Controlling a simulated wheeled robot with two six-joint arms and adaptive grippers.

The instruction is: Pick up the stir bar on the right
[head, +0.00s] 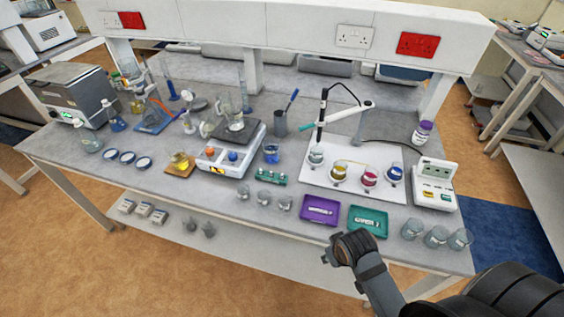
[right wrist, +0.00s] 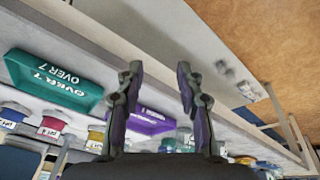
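I cannot make out a stir bar for certain in either view. Small items sit in a green rack (head: 262,177) at the bench's middle, too small to identify. My right gripper (head: 334,257) is in front of the bench's front edge, close to the purple tray (head: 320,210) and the green tray (head: 368,222). In the right wrist view the gripper (right wrist: 158,78) has its fingers apart with nothing between them. My left gripper is not in view.
A white board (head: 318,180) holds several flasks of coloured liquid under a probe arm. Clear beakers (head: 436,237) stand at the right front, and a white meter (head: 435,186) behind them. Several small glass vessels (head: 265,199) stand left of the purple tray. A lower shelf (head: 240,240) runs below.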

